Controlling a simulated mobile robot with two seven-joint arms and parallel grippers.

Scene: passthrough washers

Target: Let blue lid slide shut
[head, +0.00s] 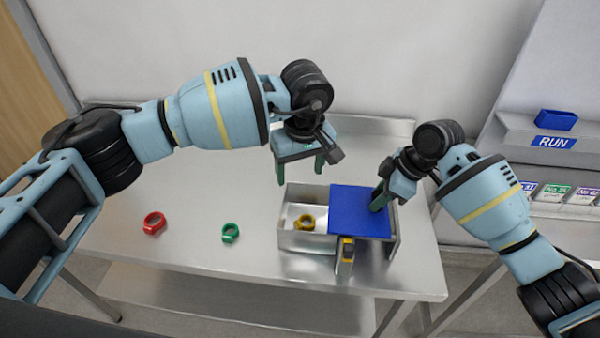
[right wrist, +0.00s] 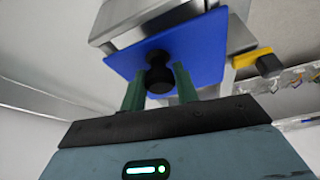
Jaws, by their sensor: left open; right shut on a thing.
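The blue lid (head: 358,212) covers the right part of a metal box (head: 305,241); the left part of the box is uncovered. A yellow ring (head: 306,222) lies inside the uncovered part. My right gripper (head: 379,197) is at the lid's right side. In the right wrist view, its green fingers stand on either side of a black knob (right wrist: 159,75) on the blue lid (right wrist: 195,55), shut on it. My left gripper (head: 300,170) is open and empty, pointing down above the back of the box's uncovered part.
A red ring (head: 154,223) and a green ring (head: 230,232) lie on the steel table (head: 180,260) left of the box. A yellow and black piece (head: 347,250) is at the box's front. A panel marked RUN (head: 553,141) stands at the right. The table's left is mostly clear.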

